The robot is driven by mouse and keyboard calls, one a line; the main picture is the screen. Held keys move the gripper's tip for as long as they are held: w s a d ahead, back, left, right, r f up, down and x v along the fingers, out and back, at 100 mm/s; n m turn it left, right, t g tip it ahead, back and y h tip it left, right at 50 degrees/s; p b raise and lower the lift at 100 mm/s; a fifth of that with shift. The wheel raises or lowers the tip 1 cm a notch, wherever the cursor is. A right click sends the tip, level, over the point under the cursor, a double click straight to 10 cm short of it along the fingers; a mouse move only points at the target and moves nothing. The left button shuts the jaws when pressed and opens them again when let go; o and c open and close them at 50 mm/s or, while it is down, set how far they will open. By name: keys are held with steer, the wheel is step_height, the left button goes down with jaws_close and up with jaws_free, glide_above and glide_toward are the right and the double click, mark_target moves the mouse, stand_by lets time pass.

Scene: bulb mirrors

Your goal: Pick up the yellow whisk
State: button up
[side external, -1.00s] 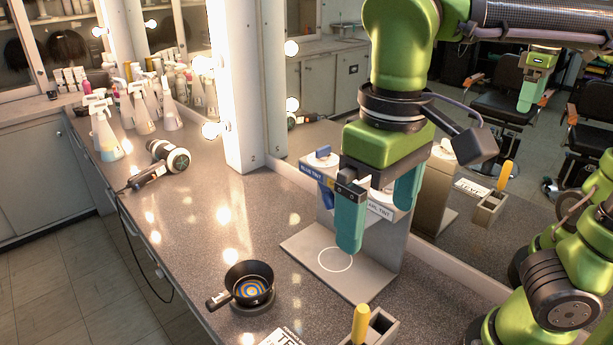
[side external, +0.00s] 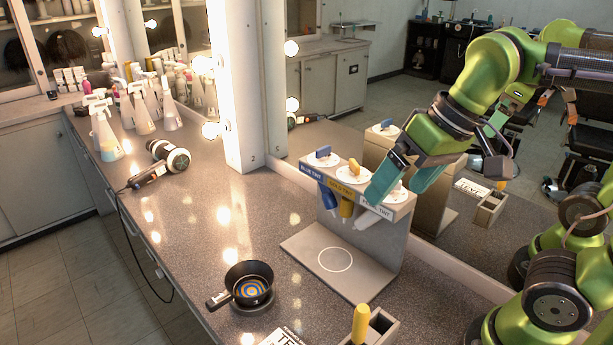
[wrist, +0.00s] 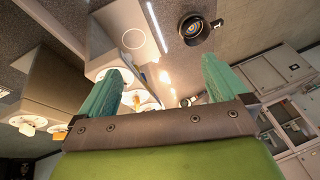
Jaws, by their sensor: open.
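A yellow handle (side external: 361,323), which looks like the whisk's, stands upright in a grey box (side external: 382,327) at the bottom edge of the side view. Its lower end is hidden inside the box, so I cannot see the whisk's wires. My gripper (side external: 393,193), with teal fingers, is open and empty. It is tilted at the right end of the tint dispenser, above and behind the yellow handle and well apart from it. In the wrist view the open fingers (wrist: 165,68) frame the scene; the yellow handle is not clearly seen there.
The tint dispenser (side external: 378,252) holds blue, yellow and white nozzles over a base with a white ring. A black pan (side external: 248,284) sits front left of it. A hair dryer (side external: 168,157) and spray bottles (side external: 104,132) are farther left. A mirror stands behind; the middle counter is clear.

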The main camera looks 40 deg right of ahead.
steer(key=d+f+m+t, duration=0.1)
steer(key=d+f, duration=0.1)
steer(key=d+f+m+t, duration=0.1)
steer(key=f, duration=0.1)
steer(key=shift+w+d, duration=0.1)
steer(key=shift+d, duration=0.3)
steer(key=shift+c, duration=0.5)
steer(key=shift+d+f+t, duration=0.1)
steer(key=shift+f+t, duration=0.05)
steer(key=shift+t, duration=0.25)
steer(key=shift+c, duration=1.1)
steer(key=c, duration=0.5)
steer(key=shift+c, duration=0.2)
